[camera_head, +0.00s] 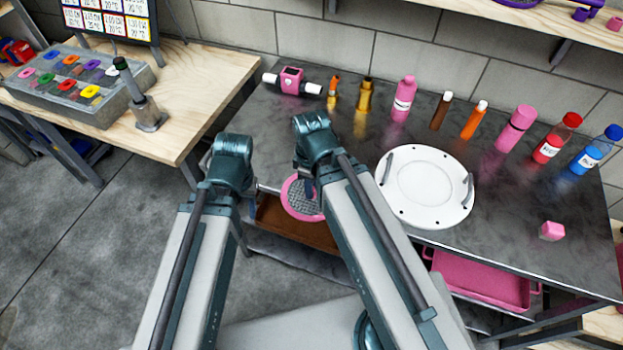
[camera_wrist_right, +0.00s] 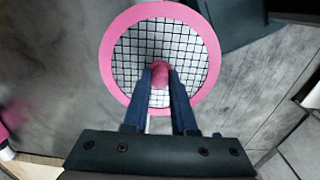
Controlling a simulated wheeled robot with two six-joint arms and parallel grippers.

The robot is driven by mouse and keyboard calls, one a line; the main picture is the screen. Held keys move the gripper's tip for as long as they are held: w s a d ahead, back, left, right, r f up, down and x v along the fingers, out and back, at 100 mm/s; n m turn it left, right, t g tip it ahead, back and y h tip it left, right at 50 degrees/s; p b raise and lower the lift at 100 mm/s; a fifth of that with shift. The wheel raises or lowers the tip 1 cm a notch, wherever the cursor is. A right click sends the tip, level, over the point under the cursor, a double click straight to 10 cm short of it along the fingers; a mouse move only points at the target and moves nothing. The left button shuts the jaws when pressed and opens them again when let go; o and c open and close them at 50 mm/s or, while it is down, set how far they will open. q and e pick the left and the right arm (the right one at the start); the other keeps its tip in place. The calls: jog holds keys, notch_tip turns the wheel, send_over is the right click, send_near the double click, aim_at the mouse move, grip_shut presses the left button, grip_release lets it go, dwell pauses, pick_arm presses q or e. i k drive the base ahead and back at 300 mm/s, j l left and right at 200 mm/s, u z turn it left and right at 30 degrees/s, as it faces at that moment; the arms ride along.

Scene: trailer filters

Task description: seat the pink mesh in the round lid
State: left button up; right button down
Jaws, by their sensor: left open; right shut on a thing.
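The pink mesh is a round grey grid in a pink ring (camera_head: 287,200), held at the left front part of the dark table in the head view. In the right wrist view the mesh (camera_wrist_right: 128,50) fills the upper middle, with a pink knob (camera_wrist_right: 160,74) at its centre. My right gripper (camera_wrist_right: 161,80) is shut on that knob. The round lid (camera_head: 425,185) is white, with two grey handles and small holes around its rim, and lies on the table to the right of the mesh.
Several bottles, including a pink one (camera_head: 403,99) and a red one (camera_head: 557,138), line the table's back. A pink block (camera_head: 551,231) lies at the right. A pink tray (camera_head: 485,283) sits below the front edge. A wooden bench (camera_head: 195,80) stands at the left.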

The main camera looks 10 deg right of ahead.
aim_at(426, 188)
jog(key=k+l, duration=0.1)
jog(key=l, duration=0.25)
jog(key=k+l, duration=0.1)
jog(key=l, duration=0.3)
jog(key=k+l, duration=0.15)
jog(key=l, duration=0.2)
jog(key=k+l, duration=0.1)
jog(key=l, duration=0.25)
